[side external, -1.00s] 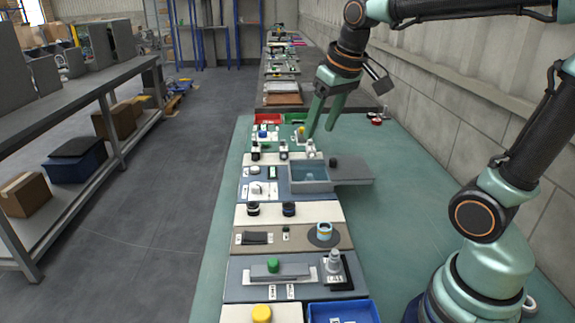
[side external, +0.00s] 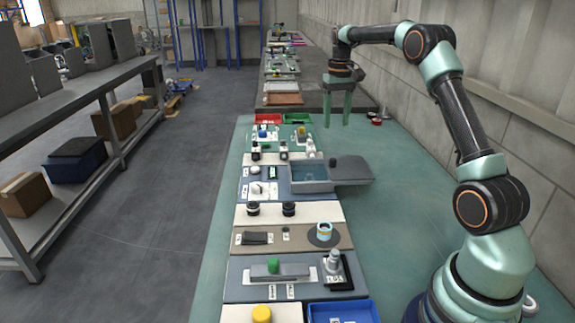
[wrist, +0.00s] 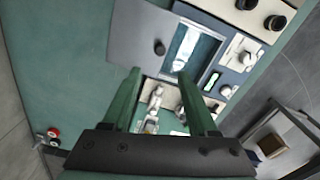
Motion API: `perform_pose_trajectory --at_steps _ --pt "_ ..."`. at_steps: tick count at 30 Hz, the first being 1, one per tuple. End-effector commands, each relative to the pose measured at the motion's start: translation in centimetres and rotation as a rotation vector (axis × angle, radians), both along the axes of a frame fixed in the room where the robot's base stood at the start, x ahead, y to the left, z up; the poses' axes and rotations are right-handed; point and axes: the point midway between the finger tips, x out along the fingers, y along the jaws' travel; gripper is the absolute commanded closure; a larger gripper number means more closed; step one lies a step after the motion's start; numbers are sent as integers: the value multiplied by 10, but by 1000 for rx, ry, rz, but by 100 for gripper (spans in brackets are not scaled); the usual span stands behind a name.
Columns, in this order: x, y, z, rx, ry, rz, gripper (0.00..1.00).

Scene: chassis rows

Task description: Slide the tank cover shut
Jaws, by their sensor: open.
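The tank (side external: 312,176) is a grey-blue open box on a blue-grey plate in the middle of the row. Its flat grey cover (side external: 352,175) with a dark round knob (side external: 334,162) sits out to the right, leaving most of the tank open. In the wrist view, the cover (wrist: 140,30) with its knob (wrist: 159,47) lies beside the tank opening (wrist: 187,48). My gripper (side external: 338,124) points down above and behind the cover, apart from it. Its green fingers are open with nothing between them, and they also show in the wrist view (wrist: 158,75).
Other stations with knobs, switches and blocks line the row in front of and behind the tank. Red (side external: 268,118) and green (side external: 297,118) bins stand at the back. A small red object (side external: 377,121) lies to the right. The green table right of the row (side external: 390,215) is clear.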

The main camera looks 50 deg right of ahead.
Motion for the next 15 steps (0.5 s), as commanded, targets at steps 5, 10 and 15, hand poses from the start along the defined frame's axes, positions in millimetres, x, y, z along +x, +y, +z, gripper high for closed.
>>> perform_pose_trajectory --at_steps 5,10,15 --pt "-1 0 -19 2 3 0 41" --pt "-1 1 -51 3 4 1 41" --pt "-1 1 -83 2 3 1 41"
